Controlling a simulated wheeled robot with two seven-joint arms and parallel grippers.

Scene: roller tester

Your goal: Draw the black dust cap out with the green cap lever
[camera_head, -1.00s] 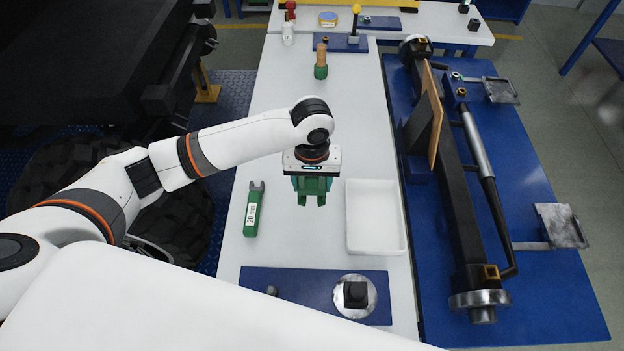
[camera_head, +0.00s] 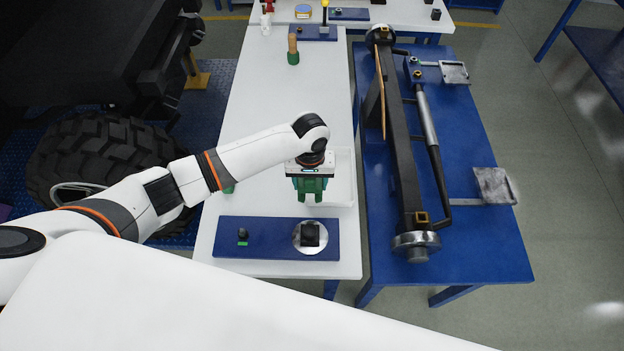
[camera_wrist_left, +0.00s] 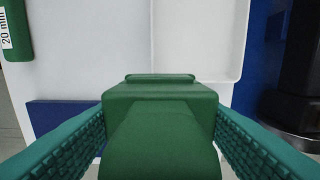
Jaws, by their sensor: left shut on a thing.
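My left gripper (camera_head: 311,197) points down over the white bench and is shut on a green block-like body, which I take to be the green cap lever (camera_wrist_left: 160,140). In the left wrist view it fills the space between the teal ribbed fingers; its lower end is hidden. The black dust cap (camera_head: 310,234) sits on a round silver flange (camera_head: 298,246) on a blue plate (camera_head: 270,250), at the near end of the bench. In the head view the gripper appears just beyond the cap, apart from it. My right gripper is not in view.
A white tray (camera_head: 344,170) lies behind and beside my gripper. A small dark peg (camera_head: 242,233) stands on the blue plate's left. A green 20 mm tool (camera_wrist_left: 17,30) lies on the bench, mostly hidden by my arm in the head view. A blue table (camera_head: 470,250) with a long black roller stands right.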

